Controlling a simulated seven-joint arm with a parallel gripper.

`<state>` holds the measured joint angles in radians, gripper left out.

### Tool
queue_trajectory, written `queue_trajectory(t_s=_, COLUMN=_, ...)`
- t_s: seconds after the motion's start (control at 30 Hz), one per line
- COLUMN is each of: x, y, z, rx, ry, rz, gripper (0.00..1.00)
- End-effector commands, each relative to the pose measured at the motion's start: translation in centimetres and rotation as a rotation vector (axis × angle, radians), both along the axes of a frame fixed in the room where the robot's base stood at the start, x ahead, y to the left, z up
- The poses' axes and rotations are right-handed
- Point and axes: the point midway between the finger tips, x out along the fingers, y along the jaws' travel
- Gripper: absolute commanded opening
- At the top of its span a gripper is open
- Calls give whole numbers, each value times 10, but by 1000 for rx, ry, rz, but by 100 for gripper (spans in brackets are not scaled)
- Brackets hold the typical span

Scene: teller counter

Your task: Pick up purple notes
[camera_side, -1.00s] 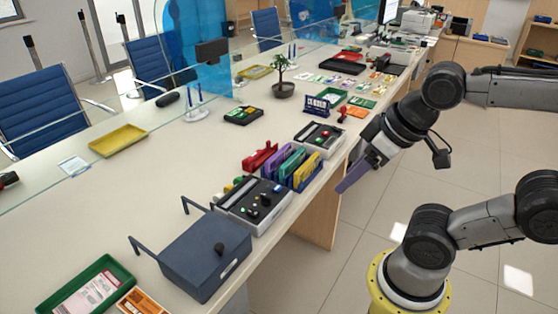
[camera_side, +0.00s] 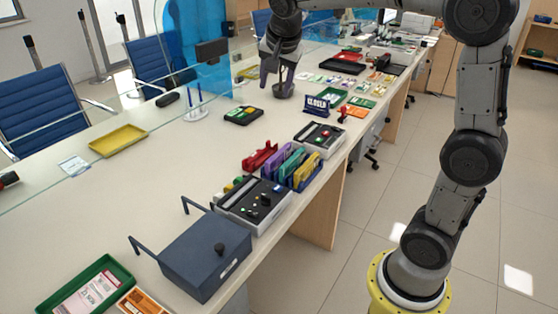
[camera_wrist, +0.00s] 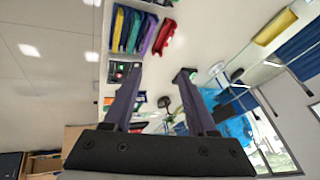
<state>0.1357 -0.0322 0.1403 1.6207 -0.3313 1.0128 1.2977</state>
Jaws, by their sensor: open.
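The purple notes (camera_side: 276,162) stand upright in a blue rack (camera_side: 309,180) on the counter, beside green and yellow notes. They also show near the top of the wrist view (camera_wrist: 149,36), between green notes and a red object.
A red holder (camera_side: 259,156) stands close left of the rack. Black-topped trays (camera_side: 318,137) (camera_side: 252,203) flank it, and a blue-grey box (camera_side: 205,254) is nearer. A blue CLOSED sign (camera_side: 316,106) stands behind.

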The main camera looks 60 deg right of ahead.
Motion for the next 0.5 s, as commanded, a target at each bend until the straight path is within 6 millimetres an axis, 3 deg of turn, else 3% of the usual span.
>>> queue_trajectory(t_s=0.03, x=21, y=-14, z=-15, rx=1, ry=19, rz=-57, gripper=57)
queue_trajectory(t_s=0.1, x=45, y=-32, z=-33, rx=3, ry=34, rz=-128, gripper=57)
queue_trajectory(t_s=0.23, x=81, y=-66, z=-78, rx=-6, ry=80, rz=-229, gripper=57)
queue_trajectory(t_s=0.37, x=101, y=-94, z=-130, rx=-17, ry=150, rz=-270, gripper=57)
queue_trajectory(t_s=0.5, x=105, y=-111, z=-177, rx=-10, ry=221, rz=-292, gripper=57)
